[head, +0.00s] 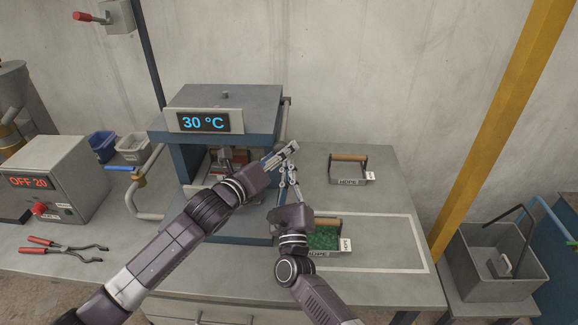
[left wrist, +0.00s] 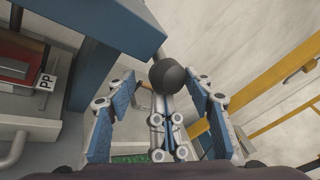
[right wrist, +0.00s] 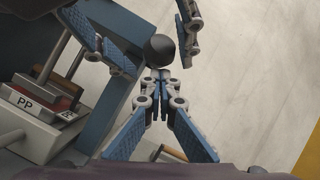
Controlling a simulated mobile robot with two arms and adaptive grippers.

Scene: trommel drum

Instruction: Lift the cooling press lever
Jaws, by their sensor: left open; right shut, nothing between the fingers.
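The blue and grey cooling press (head: 222,98) stands mid-counter with a 30 °C display. A black ball knob shows in the left wrist view (left wrist: 170,76) and in the right wrist view (right wrist: 159,48); I take it for the lever's knob. Most of the lever is hidden in the head view. My left gripper (head: 283,153) is open, its fingers on either side of the knob; whether they touch it I cannot tell. My right gripper (head: 288,163) is shut and empty, pointing up, its tips just below the knob in its wrist view.
A mould labelled PP (right wrist: 38,99) sits inside the press. An HDPE tray of green granules (head: 323,238) and an empty HDPE tray (head: 347,172) are at right. A pipe with a blue handle (head: 120,168) stands left. Tongs (head: 62,247) lie at far left. A yellow post rises at right.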

